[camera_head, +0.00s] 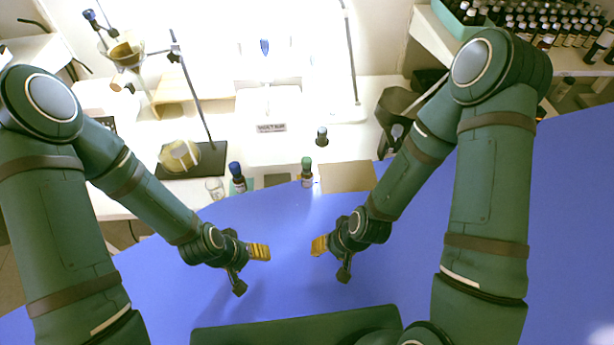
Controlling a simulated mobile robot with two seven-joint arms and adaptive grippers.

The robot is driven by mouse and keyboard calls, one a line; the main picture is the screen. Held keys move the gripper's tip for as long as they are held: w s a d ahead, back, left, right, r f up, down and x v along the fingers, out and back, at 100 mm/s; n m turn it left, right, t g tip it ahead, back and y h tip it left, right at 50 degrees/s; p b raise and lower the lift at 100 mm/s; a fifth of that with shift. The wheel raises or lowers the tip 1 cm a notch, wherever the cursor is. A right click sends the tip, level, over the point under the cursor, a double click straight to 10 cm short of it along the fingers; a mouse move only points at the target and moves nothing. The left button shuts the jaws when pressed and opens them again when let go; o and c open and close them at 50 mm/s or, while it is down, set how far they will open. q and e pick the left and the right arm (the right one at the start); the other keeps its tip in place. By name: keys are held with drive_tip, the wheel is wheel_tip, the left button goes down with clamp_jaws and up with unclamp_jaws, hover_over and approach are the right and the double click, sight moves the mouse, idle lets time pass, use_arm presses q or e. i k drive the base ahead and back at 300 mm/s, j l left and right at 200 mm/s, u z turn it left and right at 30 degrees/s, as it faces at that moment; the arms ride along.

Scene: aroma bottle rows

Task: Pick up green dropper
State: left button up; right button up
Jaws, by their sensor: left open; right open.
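A small bottle with a green dropper cap (307,164) stands upright near the far edge of the blue surface, at the middle of the head view. My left gripper (252,268) is open and empty, below and left of the bottle. My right gripper (331,258) is open and empty, below and slightly right of it. Both grippers are apart from the bottle.
A blue-capped bottle (237,178) and a small glass beaker (215,188) stand left of the green dropper. A dark-capped bottle (322,137) stands behind it. A brown mat (348,177) lies to its right. The blue surface (292,220) between my grippers and the bottles is clear.

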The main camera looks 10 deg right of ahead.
sight(306, 162)
drive_tip(key=i+l, duration=0.1)
drive_tip(key=l, duration=0.15)
drive_tip(key=i+l, duration=0.15)
drive_tip(key=i+l+u, duration=0.1)
drive_tip(key=l+u, duration=0.2)
drive_tip(key=u, duration=0.15)
drive_tip(key=l+u, duration=0.4)
drive_tip(key=i+j, duration=0.05)
